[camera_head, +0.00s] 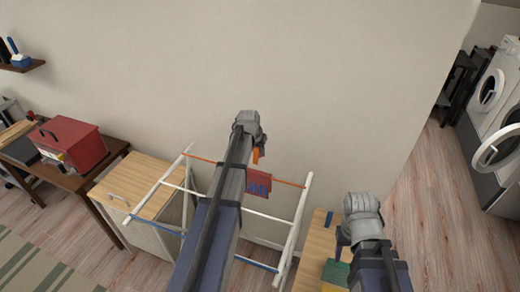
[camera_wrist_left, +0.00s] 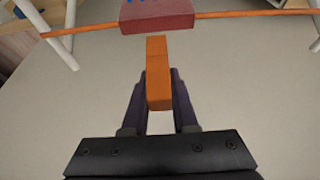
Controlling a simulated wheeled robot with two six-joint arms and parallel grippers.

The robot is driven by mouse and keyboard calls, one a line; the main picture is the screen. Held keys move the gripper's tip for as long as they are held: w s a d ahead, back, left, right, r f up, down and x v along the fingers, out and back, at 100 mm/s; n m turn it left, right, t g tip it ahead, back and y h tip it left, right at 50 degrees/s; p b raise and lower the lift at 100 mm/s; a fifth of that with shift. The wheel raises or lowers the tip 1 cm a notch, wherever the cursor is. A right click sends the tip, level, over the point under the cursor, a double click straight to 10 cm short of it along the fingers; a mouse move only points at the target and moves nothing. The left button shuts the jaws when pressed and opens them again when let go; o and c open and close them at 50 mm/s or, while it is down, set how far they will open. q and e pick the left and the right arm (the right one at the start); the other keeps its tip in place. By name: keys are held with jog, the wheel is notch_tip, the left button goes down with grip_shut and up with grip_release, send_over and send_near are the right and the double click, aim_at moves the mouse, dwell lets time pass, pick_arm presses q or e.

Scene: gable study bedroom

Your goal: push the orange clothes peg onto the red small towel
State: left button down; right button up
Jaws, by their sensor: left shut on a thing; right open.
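The orange clothes peg (camera_wrist_left: 158,75) is held between the fingers of my left gripper (camera_wrist_left: 158,105) in the left wrist view. In the head view the peg (camera_head: 256,156) shows just below my left gripper (camera_head: 259,143). The red small towel (camera_head: 258,183) hangs over the orange rail of a white drying rack, with blue marks on it. In the wrist view the towel (camera_wrist_left: 157,15) is just beyond the peg's far end, with a small gap in the picture. My right gripper (camera_head: 341,240) is open at the lower right, above a wooden surface; its fingertips are partly hidden.
The white drying rack (camera_head: 298,222) stands against the wall, with orange, white and blue rails. A wooden cabinet (camera_head: 120,192) and a table with a red toolbox (camera_head: 68,143) are at the left. A green item (camera_head: 336,272) lies near my right gripper. Washing machines (camera_head: 495,120) stand far right.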

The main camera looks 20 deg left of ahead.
pick_arm(q)
jog(key=shift+f, duration=0.1)
notch_tip(320, 180, down, 9)
jog(key=b, duration=0.9)
jog(key=shift+s+f+b, duration=0.1)
jog(key=shift+f+b, duration=0.1)
jog(key=shift+b, duration=0.1)
